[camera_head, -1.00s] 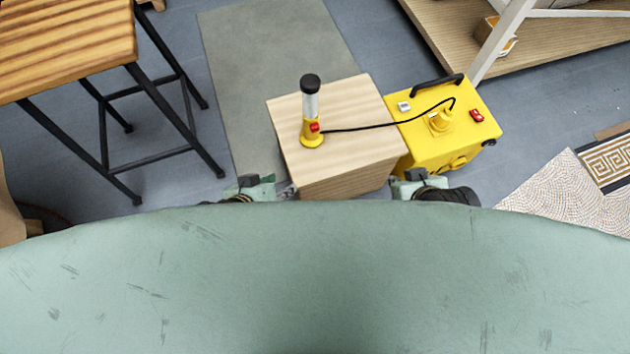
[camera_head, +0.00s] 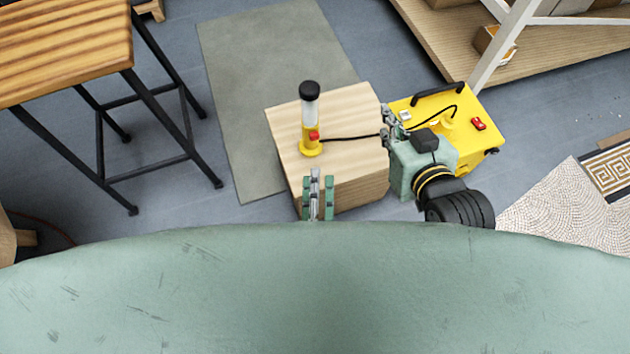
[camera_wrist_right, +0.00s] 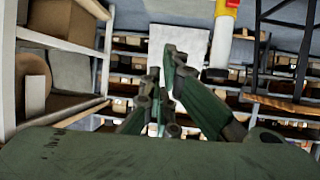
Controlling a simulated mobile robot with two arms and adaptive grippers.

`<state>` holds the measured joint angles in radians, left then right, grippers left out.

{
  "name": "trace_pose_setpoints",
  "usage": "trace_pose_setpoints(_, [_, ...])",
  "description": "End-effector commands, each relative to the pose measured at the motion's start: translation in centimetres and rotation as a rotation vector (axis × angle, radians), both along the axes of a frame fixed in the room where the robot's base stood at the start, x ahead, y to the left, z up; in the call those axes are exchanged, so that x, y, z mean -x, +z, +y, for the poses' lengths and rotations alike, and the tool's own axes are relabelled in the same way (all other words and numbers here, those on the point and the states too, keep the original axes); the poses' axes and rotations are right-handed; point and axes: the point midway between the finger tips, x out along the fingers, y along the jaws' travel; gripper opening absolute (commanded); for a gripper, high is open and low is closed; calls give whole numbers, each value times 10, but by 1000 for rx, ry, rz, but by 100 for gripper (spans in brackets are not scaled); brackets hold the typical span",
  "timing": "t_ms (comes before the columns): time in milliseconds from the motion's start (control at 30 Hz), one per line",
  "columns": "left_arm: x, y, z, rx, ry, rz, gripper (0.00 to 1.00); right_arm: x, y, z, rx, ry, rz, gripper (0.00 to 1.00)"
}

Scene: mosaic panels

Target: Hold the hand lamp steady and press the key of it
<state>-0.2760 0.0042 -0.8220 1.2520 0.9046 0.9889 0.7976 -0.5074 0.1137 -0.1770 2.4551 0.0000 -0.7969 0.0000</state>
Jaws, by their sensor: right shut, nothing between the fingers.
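The hand lamp (camera_head: 310,120) stands upright on a light wooden box, with a yellow base, clear tube, black cap and red key (camera_head: 314,135). It also shows upside down in the right wrist view (camera_wrist_right: 221,42), right of the fingers. My left gripper (camera_head: 315,174) is in front of the lamp, at the box's near edge, apart from it; its finger gap is unclear. My right gripper (camera_head: 384,123) is shut and empty, right of the lamp near the box's right edge. Its fingers also show in the right wrist view (camera_wrist_right: 162,62).
A black cable runs from the lamp to a yellow power unit (camera_head: 475,100) with a red switch, partly hidden by my right gripper. The wooden box (camera_head: 350,105) has a bare top around the lamp. A wooden stool (camera_head: 70,50) stands left; a shelf (camera_head: 440,35) is at the upper right.

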Motion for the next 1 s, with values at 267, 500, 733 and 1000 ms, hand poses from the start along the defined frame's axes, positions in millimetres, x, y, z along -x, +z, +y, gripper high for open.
trace_pose_setpoints(267, [3,-1,4,13,24,-8,31,-23,-11,3,-17,-37,-86,26])
trace_pose_setpoints(500, [2,-1,4,12,24,-8,31,-52,-36,37,-62,9,-270,47])
trace_pose_setpoints(733, [2,-1,4,11,23,-8,31,-50,-59,90,-121,170,-378,54])
trace_pose_setpoints(1000, [2,-1,4,11,23,-8,31,-47,-70,118,-155,261,-405,54])
